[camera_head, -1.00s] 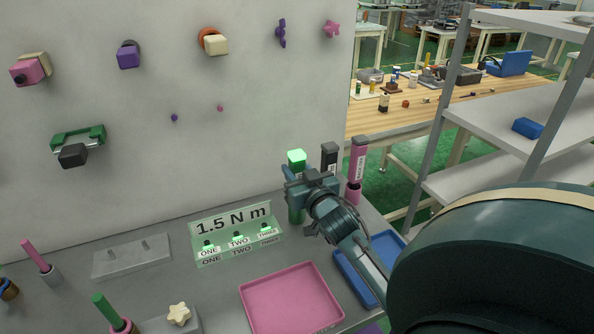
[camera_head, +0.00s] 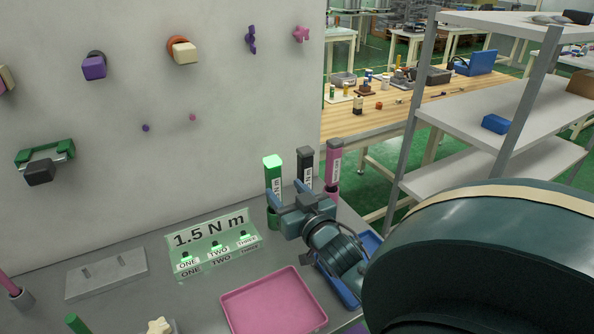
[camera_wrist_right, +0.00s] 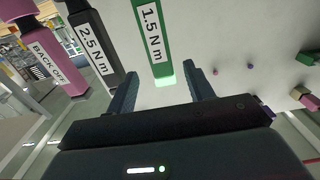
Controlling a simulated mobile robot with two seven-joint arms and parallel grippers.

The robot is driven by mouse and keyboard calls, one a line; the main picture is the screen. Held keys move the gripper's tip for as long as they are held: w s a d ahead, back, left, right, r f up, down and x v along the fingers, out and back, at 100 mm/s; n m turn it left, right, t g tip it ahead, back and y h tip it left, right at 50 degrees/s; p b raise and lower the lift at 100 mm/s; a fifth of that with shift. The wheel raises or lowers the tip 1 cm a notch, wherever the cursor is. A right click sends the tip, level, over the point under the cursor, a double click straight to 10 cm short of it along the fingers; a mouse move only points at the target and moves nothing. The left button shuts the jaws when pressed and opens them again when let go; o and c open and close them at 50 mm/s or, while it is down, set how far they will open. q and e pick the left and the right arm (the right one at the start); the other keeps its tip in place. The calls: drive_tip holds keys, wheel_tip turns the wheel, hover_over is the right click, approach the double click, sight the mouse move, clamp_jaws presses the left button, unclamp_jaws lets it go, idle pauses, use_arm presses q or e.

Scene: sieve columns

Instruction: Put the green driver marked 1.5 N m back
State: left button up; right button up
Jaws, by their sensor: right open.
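The green driver marked 1.5 N m (camera_head: 273,180) stands upright at the back right of the bench, its top glowing green. In the right wrist view the green driver (camera_wrist_right: 150,35) shows its label, and its lit end lies at the gap between my fingertips. My right gripper (camera_head: 286,194) is open and empty in front of the driver; its fingers also show in the right wrist view (camera_wrist_right: 160,88). The clear stand with the 1.5 N m sign (camera_head: 212,238) has lit spots marked ONE, TWO and THREE. My left gripper is out of view.
A black driver marked 2.5 N m (camera_head: 305,165) and a pink one (camera_head: 333,165) stand close beside the green one. A pink tray (camera_head: 272,303) lies in front. A blue tray (camera_head: 371,242) is partly behind my arm. The wall (camera_head: 220,110) rises behind.

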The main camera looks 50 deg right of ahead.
drive_tip(key=v, duration=0.4)
drive_tip(key=shift+s+a, duration=0.1)
drive_tip(key=shift+s, duration=0.25)
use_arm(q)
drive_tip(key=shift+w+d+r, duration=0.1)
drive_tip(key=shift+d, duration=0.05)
use_arm(e)
drive_tip(key=shift+s, duration=0.1)
